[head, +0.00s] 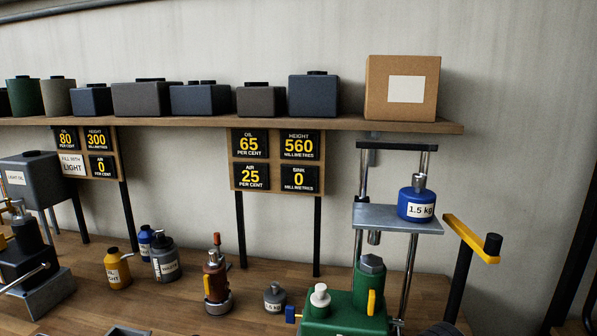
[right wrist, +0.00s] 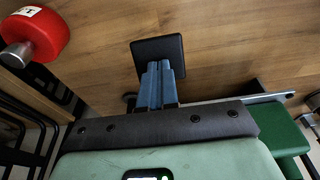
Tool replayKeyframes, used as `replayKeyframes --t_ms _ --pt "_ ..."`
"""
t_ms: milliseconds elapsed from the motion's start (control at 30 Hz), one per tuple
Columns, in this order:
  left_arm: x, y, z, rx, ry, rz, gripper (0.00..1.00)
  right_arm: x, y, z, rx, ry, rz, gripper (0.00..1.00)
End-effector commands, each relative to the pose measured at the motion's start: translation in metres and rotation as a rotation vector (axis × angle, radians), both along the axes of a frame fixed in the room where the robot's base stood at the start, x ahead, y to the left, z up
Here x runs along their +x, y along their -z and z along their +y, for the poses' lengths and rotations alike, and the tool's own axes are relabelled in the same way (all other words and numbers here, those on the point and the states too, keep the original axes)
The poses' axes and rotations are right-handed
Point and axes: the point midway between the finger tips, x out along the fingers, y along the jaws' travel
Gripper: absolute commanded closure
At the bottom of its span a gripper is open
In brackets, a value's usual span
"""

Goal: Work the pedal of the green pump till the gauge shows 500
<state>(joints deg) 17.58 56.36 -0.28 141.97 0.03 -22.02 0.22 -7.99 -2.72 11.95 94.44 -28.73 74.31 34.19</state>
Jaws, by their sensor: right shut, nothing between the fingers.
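The green pump (head: 345,312) stands at the lower right of the head view, with a blue 1.5 kg weight (head: 416,204) on the grey plate above it. The board (head: 277,160) behind reads height 560 millimetres, oil 65, air 25, sink 0. In the right wrist view, my right gripper (right wrist: 160,68) is shut and empty, its blue fingers together. A black square plate (right wrist: 158,50), possibly the pedal, lies at the fingertips; I cannot tell if they touch. Part of a green body (right wrist: 280,128) shows at the right. My left gripper is not in view.
A yellow bar (head: 470,238) with a black end juts out right of the pump. A red weight (right wrist: 35,32) shows in the wrist view.

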Motion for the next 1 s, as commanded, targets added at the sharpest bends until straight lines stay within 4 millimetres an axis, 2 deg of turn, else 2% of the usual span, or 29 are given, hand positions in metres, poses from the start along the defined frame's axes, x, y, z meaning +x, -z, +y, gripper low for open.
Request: replayKeyframes --t_ms 33,567,1000 --pt "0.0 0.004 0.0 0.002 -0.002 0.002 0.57 -0.002 0.007 0.0 -0.001 0.0 0.021 1.0" --pt "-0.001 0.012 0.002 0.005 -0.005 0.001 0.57 0.005 0.026 -0.002 -0.001 -0.001 0.025 1.0" --pt "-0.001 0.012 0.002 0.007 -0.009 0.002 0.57 0.005 0.026 -0.002 -0.001 0.0 0.024 1.0"
